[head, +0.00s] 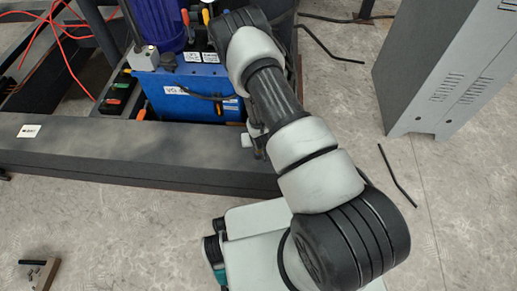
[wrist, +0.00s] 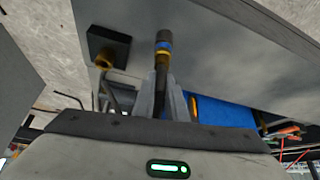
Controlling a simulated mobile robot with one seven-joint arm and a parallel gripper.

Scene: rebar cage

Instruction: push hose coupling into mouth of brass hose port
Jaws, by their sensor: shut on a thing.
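My gripper (wrist: 162,82) is shut on the hose coupling (wrist: 163,48), a dark rod-like piece with a blue and a yellowish band, which sticks out beyond the fingertips in the wrist view. The brass hose port (wrist: 103,61) shows to the left of the coupling, on a square black plate (wrist: 118,45) fixed to a grey surface. The coupling is apart from the port. I cannot tell which is deeper. In the head view my arm hides most of the gripper, and I cannot make out the coupling or port there.
A long dark beam (head: 150,155) lies across the floor near my arm. Behind it stands a blue box (head: 190,95) with tools and a blue cylinder (head: 157,22). A grey cabinet (head: 440,60) stands at right. Bent dark rods (head: 397,176) lie on the floor.

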